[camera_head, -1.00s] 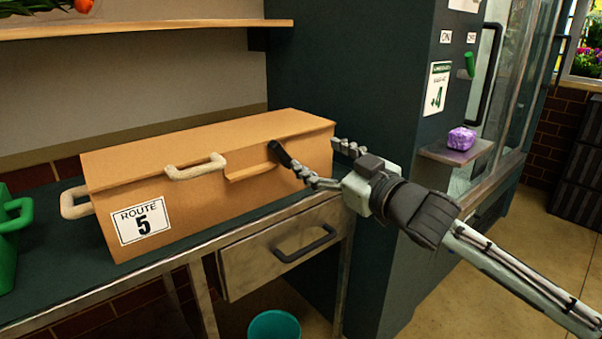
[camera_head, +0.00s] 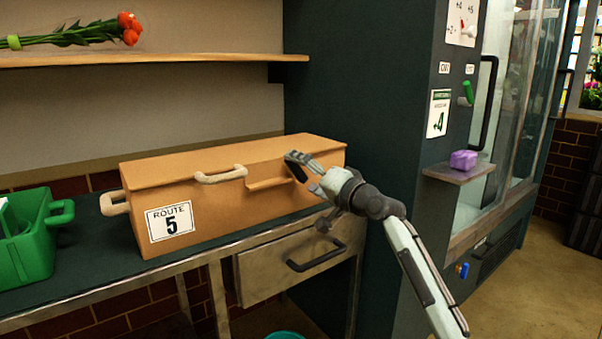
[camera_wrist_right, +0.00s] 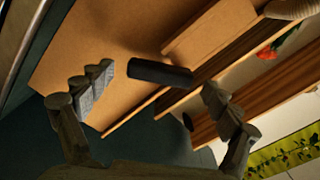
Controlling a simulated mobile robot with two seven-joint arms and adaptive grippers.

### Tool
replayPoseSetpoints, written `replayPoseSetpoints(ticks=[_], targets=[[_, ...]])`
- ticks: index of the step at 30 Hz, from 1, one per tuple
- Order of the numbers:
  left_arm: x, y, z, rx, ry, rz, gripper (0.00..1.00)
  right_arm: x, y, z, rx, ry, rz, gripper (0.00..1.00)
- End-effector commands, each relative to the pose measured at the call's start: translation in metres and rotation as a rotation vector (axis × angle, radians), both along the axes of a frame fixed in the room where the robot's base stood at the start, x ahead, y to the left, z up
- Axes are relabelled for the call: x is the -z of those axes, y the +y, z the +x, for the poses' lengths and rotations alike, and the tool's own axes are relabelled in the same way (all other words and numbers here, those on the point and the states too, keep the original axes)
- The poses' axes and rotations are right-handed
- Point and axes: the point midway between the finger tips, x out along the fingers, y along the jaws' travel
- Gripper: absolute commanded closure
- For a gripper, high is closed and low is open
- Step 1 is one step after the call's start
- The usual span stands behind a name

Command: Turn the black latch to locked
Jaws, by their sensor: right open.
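The black latch (camera_head: 298,173) is on the front of the tan route 5 box (camera_head: 220,212), beside a small ledge. In the head view it is partly hidden by my right gripper (camera_head: 305,174). In the right wrist view the latch (camera_wrist_right: 160,73) shows as a short black bar between the two spread fingers of the right gripper (camera_wrist_right: 158,82). The fingers are open, with gaps to the bar on both sides. I cannot tell whether they reach as deep as the latch. My left gripper is not in view.
The box has rope-like handles (camera_head: 220,175) and stands on a dark green counter (camera_head: 88,255) above a drawer (camera_head: 290,268). A green caddy (camera_head: 25,255) stands at left. A dark cabinet wall (camera_head: 370,100) rises at right. Red flowers (camera_head: 130,28) lie on the shelf above.

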Motion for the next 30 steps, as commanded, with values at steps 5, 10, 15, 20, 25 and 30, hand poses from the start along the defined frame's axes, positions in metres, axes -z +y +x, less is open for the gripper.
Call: replayPoseSetpoints(ticks=[5,10,15,20,25,30], targets=[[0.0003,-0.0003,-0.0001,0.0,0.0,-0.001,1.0,0.0002,0.0067,0.0075,-0.002,0.001,-0.001,0.1],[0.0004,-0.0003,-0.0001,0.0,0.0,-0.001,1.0,0.0003,0.0067,0.0077,-0.001,0.0,-0.001,0.1],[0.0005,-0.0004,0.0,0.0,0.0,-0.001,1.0,0.0004,0.0064,0.0076,-0.001,0.0,-0.001,0.25],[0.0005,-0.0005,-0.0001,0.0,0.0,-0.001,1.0,0.0003,0.0063,0.0076,0.0,0.0,-0.002,0.45],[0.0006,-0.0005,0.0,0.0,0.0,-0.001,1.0,0.0003,0.0062,0.0076,-0.001,-0.001,-0.002,0.6],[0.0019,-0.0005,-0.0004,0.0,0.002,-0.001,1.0,0.0007,0.0061,0.0076,0.0,-0.009,-0.015,0.6]])
